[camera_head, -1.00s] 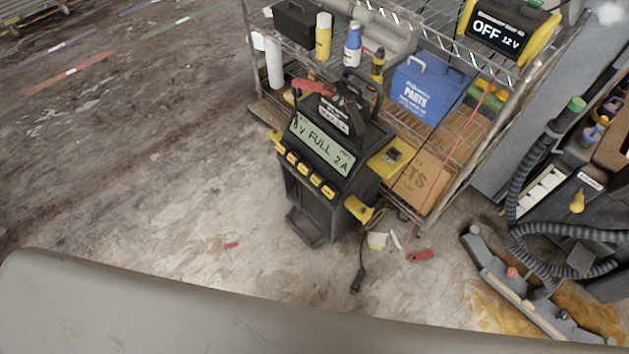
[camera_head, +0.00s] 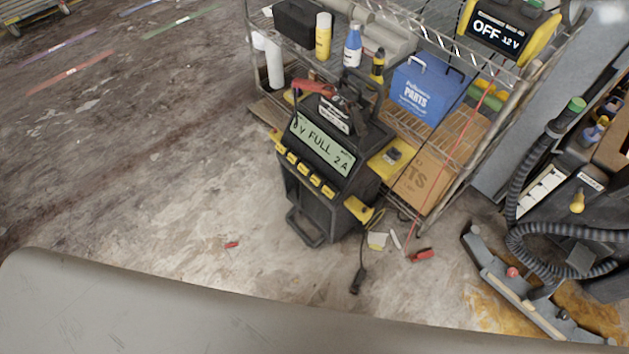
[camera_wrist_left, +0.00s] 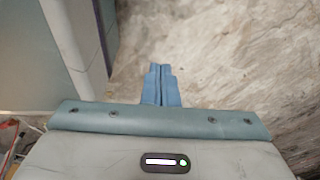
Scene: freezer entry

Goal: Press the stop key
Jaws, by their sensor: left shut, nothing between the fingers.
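A black battery charger (camera_head: 345,125) on a wheeled stand is in the middle of the head view, in front of a wire shelf. Its lit green display (camera_head: 321,146) reads "V FULL 2A", with the left end partly covered by a dark cable or clamp. A slanted row of several yellow keys (camera_head: 303,170) sits below the display. Their labels are too small to read, so I cannot tell which is the stop key. My left gripper (camera_wrist_left: 160,70) is shut and empty in the left wrist view, over bare floor, away from the charger. My right gripper is not in view.
The wire shelf (camera_head: 470,165) holds bottles, a blue parts box (camera_head: 427,90) and cardboard. A second unit (camera_head: 495,35) reading "OFF 12 V" stands on top. A cable (camera_head: 359,265) and red clips lie on the floor. A ribbed hose (camera_head: 518,180) is at right.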

